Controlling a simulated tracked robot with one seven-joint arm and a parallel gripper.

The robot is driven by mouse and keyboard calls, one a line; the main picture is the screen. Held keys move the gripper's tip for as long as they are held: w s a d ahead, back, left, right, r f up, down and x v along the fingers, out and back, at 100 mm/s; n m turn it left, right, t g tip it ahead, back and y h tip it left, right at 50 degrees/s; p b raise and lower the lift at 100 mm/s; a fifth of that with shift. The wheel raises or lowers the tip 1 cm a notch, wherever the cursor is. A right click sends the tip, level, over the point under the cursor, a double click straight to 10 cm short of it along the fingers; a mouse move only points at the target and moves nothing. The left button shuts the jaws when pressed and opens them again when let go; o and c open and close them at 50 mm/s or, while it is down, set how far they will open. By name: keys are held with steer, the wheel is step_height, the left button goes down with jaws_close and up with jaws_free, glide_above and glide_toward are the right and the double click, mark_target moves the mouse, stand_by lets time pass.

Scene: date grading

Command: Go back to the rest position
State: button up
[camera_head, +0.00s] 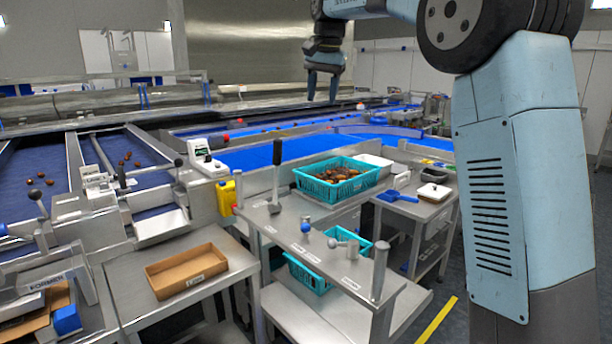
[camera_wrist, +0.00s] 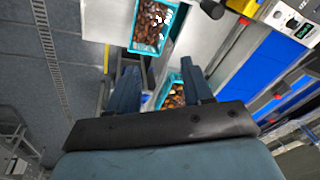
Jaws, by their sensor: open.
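My gripper (camera_head: 322,88) hangs from my light blue arm at the top middle of the head view, fingers pointing down, high above the blue conveyor. In the wrist view my gripper (camera_wrist: 160,85) shows two dark blue fingers spread apart, with nothing held between them. A turquoise crate of brown dates (camera_head: 338,176) stands on the steel bench below and clear of the gripper. In the wrist view two turquoise crates with dates show, one at the top (camera_wrist: 134,47) and one partly hidden behind the right finger (camera_wrist: 160,103).
A cardboard tray (camera_head: 187,271) lies on the left table. A yellow container (camera_head: 226,197) stands beside a white device (camera_head: 207,160). A blue scoop (camera_head: 396,196) and a white tub (camera_head: 434,192) sit on the right-hand cart. The air around the gripper looks clear.

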steer(key=s+d+f+n+t, duration=0.1)
steer(key=s+d, duration=0.5)
steer(key=s, duration=0.3)
steer(key=s+d+f+n+t, duration=0.1)
steer(key=s+d+f, duration=0.1)
steer(key=s+d, duration=0.65)
steer(key=s+d+f+n, duration=0.1)
steer(key=s+d+f, duration=0.1)
steer(key=s+f, duration=0.5)
steer(key=s+d+f+n+t+h, duration=0.1)
steer(key=s+d+f, duration=0.1)
steer(key=s+f, duration=0.6)
steer(key=s, duration=0.6)
steer(key=shift+s+d+f, duration=0.2)
steer(key=shift+s+d, duration=0.05)
steer(key=shift+d, duration=0.15)
steer(key=shift+c, duration=0.7)
steer(key=shift+s, duration=0.15)
